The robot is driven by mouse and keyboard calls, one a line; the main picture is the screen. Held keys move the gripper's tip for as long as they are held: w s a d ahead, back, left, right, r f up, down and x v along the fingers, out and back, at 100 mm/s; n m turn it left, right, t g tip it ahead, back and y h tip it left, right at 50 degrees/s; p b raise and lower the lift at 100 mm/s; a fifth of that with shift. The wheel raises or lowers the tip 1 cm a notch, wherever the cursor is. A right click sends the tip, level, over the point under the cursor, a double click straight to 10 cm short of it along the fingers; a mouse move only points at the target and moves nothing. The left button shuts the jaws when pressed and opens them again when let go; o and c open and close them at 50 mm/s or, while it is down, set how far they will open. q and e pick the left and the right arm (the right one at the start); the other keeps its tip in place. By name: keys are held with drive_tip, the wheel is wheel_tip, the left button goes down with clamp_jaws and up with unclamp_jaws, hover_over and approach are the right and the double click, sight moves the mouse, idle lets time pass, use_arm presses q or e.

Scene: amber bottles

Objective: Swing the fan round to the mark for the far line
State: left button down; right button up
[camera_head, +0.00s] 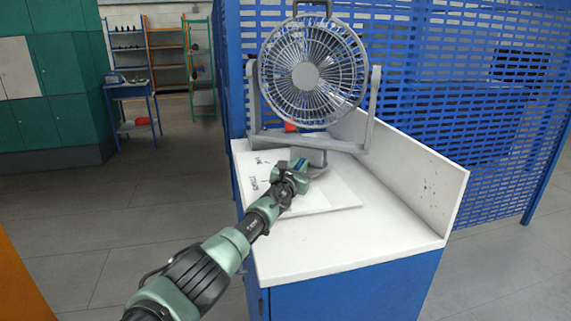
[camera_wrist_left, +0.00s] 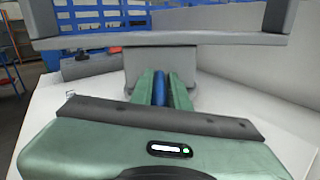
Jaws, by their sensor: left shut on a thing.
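The grey fan (camera_head: 306,76) stands at the back of the white worktop, its round cage in a U-shaped yoke and its face towards me. The yoke's crossbar and the grey block under it also show in the wrist view (camera_wrist_left: 150,66). My left gripper (camera_head: 303,169) is at the front of this block, shut on the fan's lower part; the wrist view shows its green fingers (camera_wrist_left: 161,90) close together with blue between them. The fingertips' exact contact is hidden. A pale sheet (camera_head: 325,200) with small dark marks (camera_head: 258,172) lies under and left of the gripper; their writing is unreadable.
The white worktop (camera_head: 350,243) is clear at the front and has a raised edge (camera_head: 410,170) on the right. A blue slatted partition (camera_head: 470,90) stands behind. A small red thing (camera_head: 290,127) shows behind the yoke. Shelves and green cabinets are far left.

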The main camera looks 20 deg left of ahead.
use_arm(q)
drive_tip(key=shift+d+r, duration=0.15)
drive_tip(key=shift+r, duration=0.05)
drive_tip(key=shift+y, duration=0.3)
drive_tip(key=c, duration=1.4)
unclamp_jaws()
drive_tip(key=shift+w, duration=0.1)
drive_tip(key=shift+d+f, duration=0.1)
drive_tip(key=shift+f, duration=0.05)
use_arm(e)
drive_tip(key=shift+w+d+r, duration=0.1)
drive_tip(key=shift+w+d, duration=0.1)
drive_tip(key=shift+r, duration=0.1)
